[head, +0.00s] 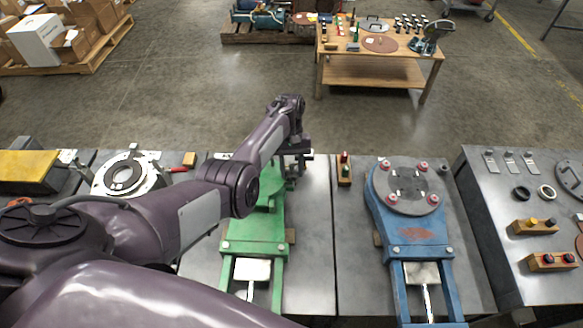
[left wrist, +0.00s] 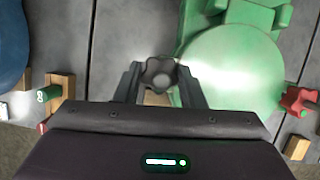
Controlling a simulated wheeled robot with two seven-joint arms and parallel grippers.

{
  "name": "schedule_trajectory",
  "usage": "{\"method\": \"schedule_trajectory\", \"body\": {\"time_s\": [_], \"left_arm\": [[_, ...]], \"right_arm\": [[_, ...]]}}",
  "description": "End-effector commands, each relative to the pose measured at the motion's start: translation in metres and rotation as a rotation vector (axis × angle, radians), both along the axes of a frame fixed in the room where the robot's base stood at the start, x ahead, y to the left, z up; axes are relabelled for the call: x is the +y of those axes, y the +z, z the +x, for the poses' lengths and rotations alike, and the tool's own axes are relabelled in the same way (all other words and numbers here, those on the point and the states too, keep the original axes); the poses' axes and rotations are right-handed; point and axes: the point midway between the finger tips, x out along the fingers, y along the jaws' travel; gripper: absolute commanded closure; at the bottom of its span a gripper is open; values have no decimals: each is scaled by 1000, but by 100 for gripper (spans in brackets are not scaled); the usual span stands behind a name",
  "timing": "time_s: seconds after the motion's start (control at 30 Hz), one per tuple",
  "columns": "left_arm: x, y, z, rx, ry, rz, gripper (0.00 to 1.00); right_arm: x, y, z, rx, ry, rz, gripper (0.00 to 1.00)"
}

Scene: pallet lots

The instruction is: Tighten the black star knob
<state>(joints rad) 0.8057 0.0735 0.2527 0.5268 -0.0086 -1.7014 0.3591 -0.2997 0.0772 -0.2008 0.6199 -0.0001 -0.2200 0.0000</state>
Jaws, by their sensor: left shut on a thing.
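The black star knob (left wrist: 160,73) shows in the left wrist view as a dark, lobed knob between my left fingertips, beside the round green plate (left wrist: 235,65). My left gripper (left wrist: 160,84) is shut on it, one finger on each side. In the head view my left arm reaches over the bench, and the left gripper (head: 296,160) is at the far end of the green fixture (head: 255,235). The knob is hidden there by the gripper and arm. How far the knob is turned cannot be told. My right gripper is not in view.
A blue fixture (head: 408,235) with a grey disc and red knobs stands to the right. A red knob (left wrist: 294,101) is near the green plate. A small wooden block (head: 344,170) stands between the fixtures. A wooden table (head: 375,72) is farther back across open floor.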

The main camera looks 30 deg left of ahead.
Motion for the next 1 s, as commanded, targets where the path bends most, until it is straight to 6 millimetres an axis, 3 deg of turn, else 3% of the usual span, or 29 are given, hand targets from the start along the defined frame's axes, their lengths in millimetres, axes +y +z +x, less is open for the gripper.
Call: {"method": "schedule_trajectory", "body": {"time_s": [0.23, 0.27, 0.4, 0.73, 1.0], "left_arm": [[1, 2, 2, -5, 3, 2, 87], [1, 2, 2, -5, 3, 2, 60], [1, 1, 1, -3, 2, 2, 42], [1, 5, 2, -3, 1, 1, 42], [10, 45, 16, -5, 2, 1, 42]], "right_arm": [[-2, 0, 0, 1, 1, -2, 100], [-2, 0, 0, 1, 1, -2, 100], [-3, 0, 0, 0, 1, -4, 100], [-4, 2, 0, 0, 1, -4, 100], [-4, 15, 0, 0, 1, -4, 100]]}}
